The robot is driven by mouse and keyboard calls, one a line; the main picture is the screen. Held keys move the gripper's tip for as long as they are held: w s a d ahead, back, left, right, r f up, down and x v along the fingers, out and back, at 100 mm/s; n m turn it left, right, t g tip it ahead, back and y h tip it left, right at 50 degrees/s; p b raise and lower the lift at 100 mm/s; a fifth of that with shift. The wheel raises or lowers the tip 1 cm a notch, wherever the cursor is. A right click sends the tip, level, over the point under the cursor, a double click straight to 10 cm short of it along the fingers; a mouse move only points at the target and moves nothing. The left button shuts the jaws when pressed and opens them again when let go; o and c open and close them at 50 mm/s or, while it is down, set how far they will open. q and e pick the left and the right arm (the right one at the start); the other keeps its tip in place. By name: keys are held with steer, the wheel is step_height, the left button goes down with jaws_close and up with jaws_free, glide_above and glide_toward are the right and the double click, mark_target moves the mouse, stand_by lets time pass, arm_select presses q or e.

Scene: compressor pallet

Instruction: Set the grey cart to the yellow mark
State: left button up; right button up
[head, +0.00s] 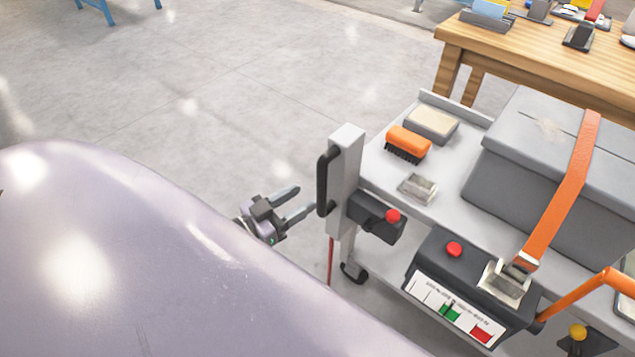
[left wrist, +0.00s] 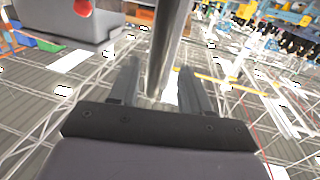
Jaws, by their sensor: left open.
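The grey cart (head: 378,170) stands at the right in the head view, with a grey post at its near left corner. A black upright handle (head: 322,182) is fixed to that post. My left gripper (head: 304,199) is open just left of the handle, fingers pointing at it. In the left wrist view a grey bar (left wrist: 168,45) runs between the open fingers (left wrist: 160,85); I cannot tell how deep it sits. A thin yellow strip (left wrist: 215,81) shows beyond the fingers there; I cannot tell whether it is the mark. My right gripper is not in view.
The cart carries a strapped grey case (head: 545,150), an orange brush (head: 408,141) and a control box with a red button (head: 454,249). A wooden table (head: 535,58) stands behind it. The floor (head: 200,100) left of the cart is clear.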

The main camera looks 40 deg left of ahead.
mark_target(318, 190)
arm_select(q)
steer(key=shift+b+x, duration=0.5)
steer(key=shift+x, duration=2.95)
steer(key=shift+d, duration=0.1)
jaws_close()
